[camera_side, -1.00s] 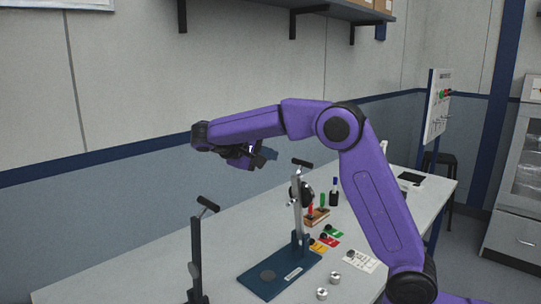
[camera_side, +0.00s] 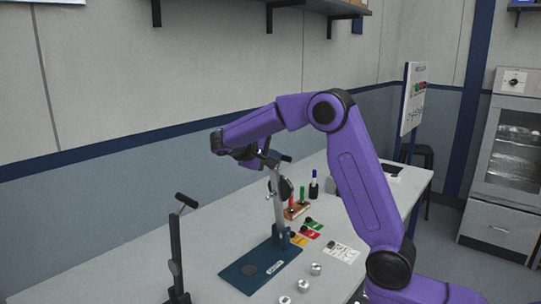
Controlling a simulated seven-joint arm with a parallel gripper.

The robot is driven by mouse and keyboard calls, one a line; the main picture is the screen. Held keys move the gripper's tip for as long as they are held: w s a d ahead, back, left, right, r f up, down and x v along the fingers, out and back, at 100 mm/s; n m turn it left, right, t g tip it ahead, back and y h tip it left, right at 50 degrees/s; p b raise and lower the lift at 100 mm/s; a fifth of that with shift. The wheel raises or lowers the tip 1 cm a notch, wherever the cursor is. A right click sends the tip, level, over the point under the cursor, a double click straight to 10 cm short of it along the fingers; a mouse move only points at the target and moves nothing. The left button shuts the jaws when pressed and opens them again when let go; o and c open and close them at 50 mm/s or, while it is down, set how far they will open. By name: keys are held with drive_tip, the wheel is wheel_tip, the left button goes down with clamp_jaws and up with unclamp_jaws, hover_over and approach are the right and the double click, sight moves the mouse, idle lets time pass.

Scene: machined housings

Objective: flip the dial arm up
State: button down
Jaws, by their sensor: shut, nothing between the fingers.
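A stand with a blue base plate (camera_side: 236,280) stands on the bench. Its silver upright (camera_side: 279,212) carries a round black dial (camera_side: 284,188) on its right side and a black cross handle (camera_side: 283,157) at the top. I cannot tell which part is the dial arm. My gripper (camera_side: 263,155) is shut and empty, right beside the top of the upright and just left of the cross handle. In the picture it overlaps the stand's top; I cannot tell whether it touches. The fingertips are small and dark here.
Right of the blue plate are metal cylinders (camera_side: 315,269), coloured cards (camera_side: 305,234), a white card (camera_side: 342,252), a wooden block with markers (camera_side: 297,211) and a dark bottle (camera_side: 314,186).

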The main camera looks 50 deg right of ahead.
drive_tip(key=shift+d, duration=0.1)
drive_tip(key=d+y, duration=0.2)
drive_tip(key=d, duration=0.6)
drive_tip(key=shift+r, duration=0.1)
drive_tip(key=v, duration=1.4)
drive_tip(key=shift+r, duration=0.6)
